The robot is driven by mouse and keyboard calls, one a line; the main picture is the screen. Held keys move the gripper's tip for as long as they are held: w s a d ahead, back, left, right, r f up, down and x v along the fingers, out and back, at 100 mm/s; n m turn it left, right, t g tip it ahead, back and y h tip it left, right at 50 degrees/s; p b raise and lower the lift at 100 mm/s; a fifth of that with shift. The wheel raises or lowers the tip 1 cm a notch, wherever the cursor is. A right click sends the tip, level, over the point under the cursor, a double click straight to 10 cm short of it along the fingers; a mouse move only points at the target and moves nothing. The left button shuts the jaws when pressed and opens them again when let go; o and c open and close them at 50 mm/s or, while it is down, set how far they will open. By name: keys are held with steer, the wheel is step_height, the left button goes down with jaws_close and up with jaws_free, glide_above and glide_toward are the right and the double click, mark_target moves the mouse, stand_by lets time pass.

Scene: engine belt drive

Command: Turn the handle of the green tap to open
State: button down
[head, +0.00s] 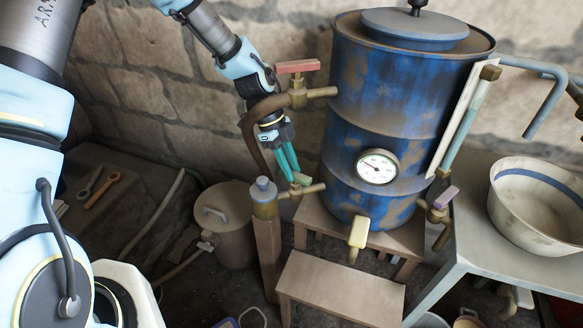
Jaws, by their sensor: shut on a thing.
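The green tap's handle (302,180) is a small pale green lever on a brass fitting at the lower left of the blue barrel (395,95), just right of a metal-capped post (264,200). My gripper (291,165) reaches down from above with its teal fingers shut on the handle. The fingers hide part of the handle, so its exact angle is hard to tell.
Other taps are near: a red-handled one (297,67) above my gripper, a yellow one (358,232) at the barrel's front, a purple one (445,198) at right. A brown pipe (250,130) curves close beside my gripper. A table (470,225) with a bowl (535,205) stands at right.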

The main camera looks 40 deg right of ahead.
steer(key=n, duration=0.1)
steer(key=n+h, duration=0.1)
steer(key=n, duration=0.1)
steer(key=n+t+b, duration=0.1)
steer(key=shift+s+a+n, duration=0.15)
steer(key=shift+a+n, duration=0.1)
steer(key=shift+n, duration=0.05)
steer(key=shift+s+a+n+t+h+b, duration=0.15)
steer(key=shift+n+t+h+b, duration=0.25)
steer(key=shift+n, duration=0.75)
steer(key=shift+s+d+n+t+h+b, duration=0.1)
steer(key=shift+n+t+h+b, duration=0.25)
steer(key=shift+n, duration=0.8)
steer(key=shift+a, duration=0.1)
steer(key=c, duration=0.7)
jaws_free()
steer(key=v, duration=1)
steer(key=shift+s+a+r, duration=0.1)
steer(key=shift+r, duration=0.3)
